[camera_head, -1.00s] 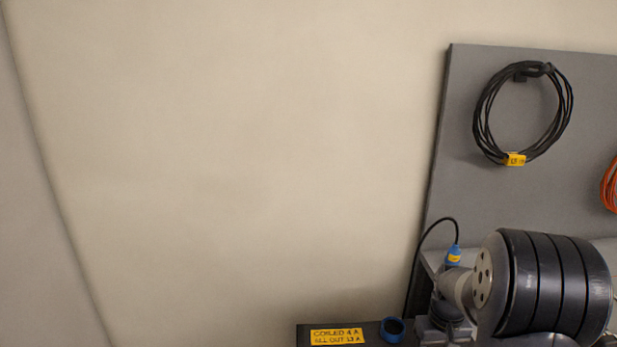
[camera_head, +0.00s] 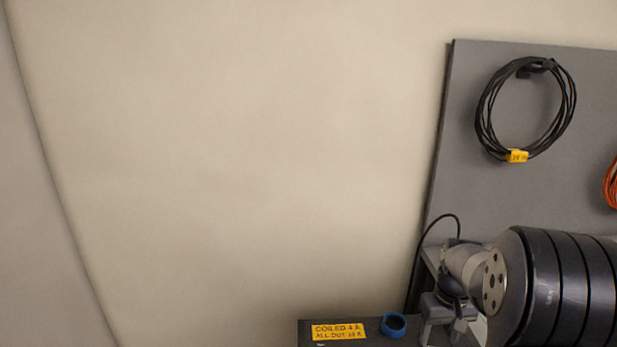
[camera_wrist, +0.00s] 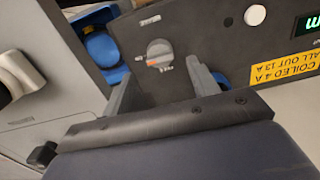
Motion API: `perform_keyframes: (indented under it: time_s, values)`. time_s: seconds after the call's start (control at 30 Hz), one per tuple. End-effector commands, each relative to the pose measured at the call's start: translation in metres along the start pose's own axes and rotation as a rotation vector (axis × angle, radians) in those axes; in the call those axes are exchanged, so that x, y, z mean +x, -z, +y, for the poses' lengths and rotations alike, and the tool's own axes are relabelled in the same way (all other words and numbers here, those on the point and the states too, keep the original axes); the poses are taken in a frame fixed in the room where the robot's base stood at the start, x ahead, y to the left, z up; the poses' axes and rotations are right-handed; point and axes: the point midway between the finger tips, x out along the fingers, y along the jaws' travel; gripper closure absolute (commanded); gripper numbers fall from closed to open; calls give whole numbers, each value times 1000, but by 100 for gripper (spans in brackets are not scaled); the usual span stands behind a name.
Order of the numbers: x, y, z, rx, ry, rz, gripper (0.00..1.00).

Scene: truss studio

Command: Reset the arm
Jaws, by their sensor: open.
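My gripper (camera_wrist: 162,88) is open in the wrist view, with its two grey fingers pointing at a dark panel (camera_wrist: 205,40). A grey rotary knob (camera_wrist: 160,52) on that panel shows between and beyond the fingertips; nothing is held. In the head view, my dark ringed arm link fills the lower right, and the small grey parts of my wrist are at its left end, beside the labelled dark box (camera_head: 380,340). The fingertips are hard to make out there.
The box bears a yellow label (camera_head: 338,331) and a blue ring-shaped socket (camera_head: 395,325). A grey board (camera_head: 500,200) behind holds a coiled black cable (camera_head: 482,110) and an orange one (camera_head: 610,185). Blue connector parts (camera_wrist: 103,47) sit left in the wrist view. Wall space left is clear.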

Motion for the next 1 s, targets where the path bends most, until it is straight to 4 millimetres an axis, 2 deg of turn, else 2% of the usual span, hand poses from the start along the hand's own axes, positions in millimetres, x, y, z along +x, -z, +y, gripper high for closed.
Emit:
perform_keyframes:
  time_s: [0.1, 0.27, 0.4, 0.8, 1.0]
  values:
    - [-26, 1, 0, 0, -2, 4, 43]
    - [-57, 0, 0, 0, -1, 3, 43]
    - [-25, -1, 0, 0, 3, -8, 43]
    - [56, -2, -1, -1, 2, -7, 43]
    - [54, 0, 0, -160, 1, -2, 43]
